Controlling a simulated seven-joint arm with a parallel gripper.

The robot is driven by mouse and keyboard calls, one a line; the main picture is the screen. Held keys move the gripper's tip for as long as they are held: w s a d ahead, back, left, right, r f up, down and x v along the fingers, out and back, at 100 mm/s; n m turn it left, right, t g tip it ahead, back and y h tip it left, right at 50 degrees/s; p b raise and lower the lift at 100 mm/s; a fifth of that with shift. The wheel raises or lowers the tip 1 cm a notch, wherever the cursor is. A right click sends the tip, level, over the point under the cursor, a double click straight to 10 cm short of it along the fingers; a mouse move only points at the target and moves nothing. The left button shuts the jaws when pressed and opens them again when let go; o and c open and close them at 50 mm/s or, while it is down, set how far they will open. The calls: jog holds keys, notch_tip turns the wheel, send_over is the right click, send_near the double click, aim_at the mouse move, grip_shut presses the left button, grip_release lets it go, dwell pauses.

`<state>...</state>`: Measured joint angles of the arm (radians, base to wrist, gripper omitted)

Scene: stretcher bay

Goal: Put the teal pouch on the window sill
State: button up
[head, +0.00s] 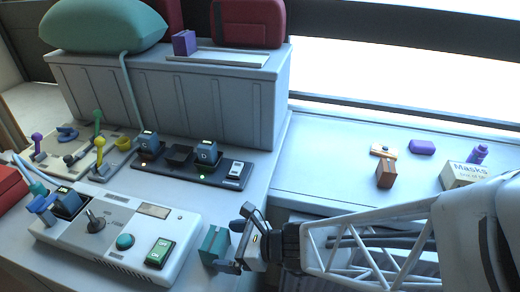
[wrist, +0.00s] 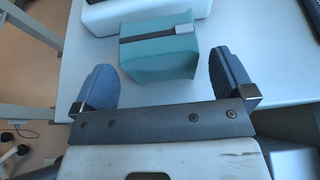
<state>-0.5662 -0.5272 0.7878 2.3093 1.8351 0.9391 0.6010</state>
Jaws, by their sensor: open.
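The teal pouch (head: 213,243) stands at the front edge of the counter, right of the white control box. In the wrist view it is a teal block with a dark strap and a light clasp (wrist: 160,50). My gripper (head: 237,240) is open at the pouch. In the wrist view the fingers (wrist: 162,62) stand on either side of its near part, with a visible gap at each side. The window sill (head: 335,152) is the pale ledge under the bright window at right. My gripper hides part of the pouch in the head view.
On the sill's right part are a brown block (head: 386,174), an orange-and-white item (head: 383,151), a purple block (head: 422,147), a purple bottle (head: 477,154) and a Masks box (head: 468,175). Its left part is clear. The control box (head: 120,235) and charger strip (head: 190,170) crowd the counter.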

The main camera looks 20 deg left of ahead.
aim_at(214, 239)
jog(key=shift+x, duration=2.3)
jog(key=shift+d+f, duration=0.1)
jog(key=shift+c, duration=0.5)
jog(key=c, duration=0.8)
jog(key=shift+o, duration=0.2)
jog(key=shift+r, duration=0.85)
notch_tip(214, 239, up, 2)
jog(key=shift+r, duration=0.1)
jog(key=s+d+r, duration=0.1)
jog(key=s+d, duration=0.9)
jog(key=d, duration=0.2)
jog(key=shift+d, duration=0.2)
